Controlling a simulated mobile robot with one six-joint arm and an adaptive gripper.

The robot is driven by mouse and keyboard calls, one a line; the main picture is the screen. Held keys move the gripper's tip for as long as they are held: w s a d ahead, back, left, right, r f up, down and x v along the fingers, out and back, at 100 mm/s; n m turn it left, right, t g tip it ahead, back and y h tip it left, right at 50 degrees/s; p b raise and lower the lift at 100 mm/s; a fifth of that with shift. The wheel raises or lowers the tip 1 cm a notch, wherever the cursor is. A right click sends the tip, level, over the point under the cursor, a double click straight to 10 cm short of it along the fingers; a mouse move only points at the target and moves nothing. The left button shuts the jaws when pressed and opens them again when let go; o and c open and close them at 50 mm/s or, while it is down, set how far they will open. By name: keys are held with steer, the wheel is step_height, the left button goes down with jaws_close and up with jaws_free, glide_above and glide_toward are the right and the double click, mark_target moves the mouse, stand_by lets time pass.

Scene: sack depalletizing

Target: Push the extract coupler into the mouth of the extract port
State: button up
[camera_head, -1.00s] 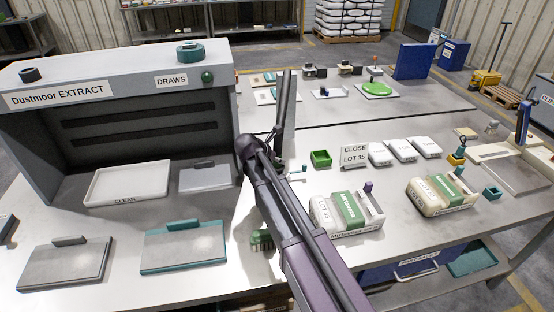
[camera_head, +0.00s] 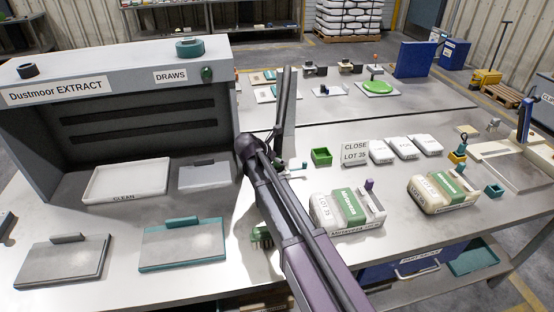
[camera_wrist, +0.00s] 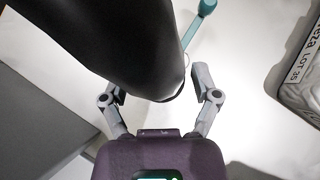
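A long dark tapered piece, which I take to be the extract coupler, stands upright at my arm's end (camera_head: 285,108). In the wrist view it is a large black body (camera_wrist: 110,40) between the two fingers of my gripper (camera_wrist: 160,82), which seem to press its sides. Its lower end shows a rim between the fingertips. The grey hood marked Dustmoor EXTRACT (camera_head: 120,62) stands at left. On its top are a teal ring (camera_head: 189,48) and a dark round fitting (camera_head: 28,71); I cannot tell which is the port. My gripper is right of the hood, apart from both.
A white tray (camera_head: 90,190) and grey pad (camera_head: 205,184) lie in the hood's mouth. A teal-edged plate (camera_head: 183,262) lies in front. Two sacks (camera_head: 325,213) (camera_head: 430,200) and a green box (camera_head: 321,157) are to the right. A teal-handled tool (camera_wrist: 190,30) lies near my gripper.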

stand_by(0.4)
step_height(320, 180, up, 11)
steer(key=p, duration=1.1)
steer(key=shift+f, duration=0.1)
stand_by(1.0)
steer(key=s+d+f+m+g+y, duration=0.2)
steer(key=s+d+m+g+y, duration=0.1)
steer(key=s+d+m, duration=0.8)
steer(key=s+d+f+m+g+y, duration=0.3)
steer(key=s+d+m+g, duration=0.1)
steer(key=s+d+m, duration=0.7)
steer(key=s+m, duration=0.3)
steer(key=m, duration=0.3)
steer(key=shift+s+d+f, duration=0.3)
steer(key=shift+s+d, duration=0.05)
steer(key=shift+d, duration=0.05)
